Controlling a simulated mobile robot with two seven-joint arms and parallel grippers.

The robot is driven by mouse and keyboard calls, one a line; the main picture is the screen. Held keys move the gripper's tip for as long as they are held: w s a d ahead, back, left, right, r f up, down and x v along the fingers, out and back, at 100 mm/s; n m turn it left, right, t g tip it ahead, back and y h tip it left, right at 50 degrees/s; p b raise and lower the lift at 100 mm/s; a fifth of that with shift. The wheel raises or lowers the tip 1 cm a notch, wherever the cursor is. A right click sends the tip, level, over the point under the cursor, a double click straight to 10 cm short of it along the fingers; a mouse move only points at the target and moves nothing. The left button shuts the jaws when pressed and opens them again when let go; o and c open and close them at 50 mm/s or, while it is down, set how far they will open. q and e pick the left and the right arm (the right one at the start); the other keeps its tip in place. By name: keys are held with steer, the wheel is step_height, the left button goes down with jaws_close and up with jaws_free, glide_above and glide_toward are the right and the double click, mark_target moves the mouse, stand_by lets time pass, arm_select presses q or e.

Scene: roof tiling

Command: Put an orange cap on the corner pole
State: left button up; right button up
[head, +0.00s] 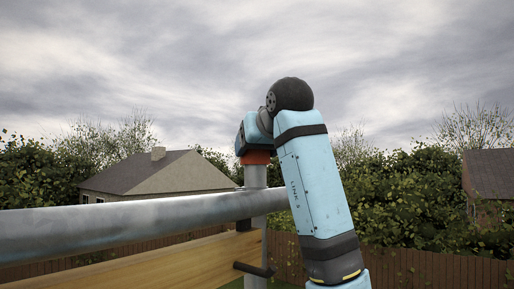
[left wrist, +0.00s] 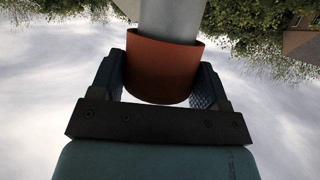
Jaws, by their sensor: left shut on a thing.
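The corner pole (head: 255,177) is a grey metal upright behind the horizontal rail. The orange cap (head: 256,157) is at its top end, under my left gripper (head: 250,150). In the left wrist view, the cap (left wrist: 160,78) is held between the two dark fingers of my left gripper (left wrist: 162,66). The pole (left wrist: 172,18) runs to the cap's open end and appears to enter it, roughly in line. How far it is inside is hidden by the cap wall. My right gripper is not in view.
A thick grey horizontal rail (head: 120,226) crosses from the left to the pole. A wooden board (head: 150,262) runs below it, with a dark bracket (head: 253,270) near its end. Houses (head: 155,174), hedges and a fence are far behind. Open sky lies above the pole.

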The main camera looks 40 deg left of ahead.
arm_select(q)
steer(key=shift+f+b, duration=0.35)
steer(key=shift+f, duration=0.25)
stand_by(0.6)
steer(key=o, duration=0.6)
steer(key=shift+o, duration=0.2)
steer(key=v, duration=1.1)
steer(key=shift+p, duration=0.35)
stand_by(0.3)
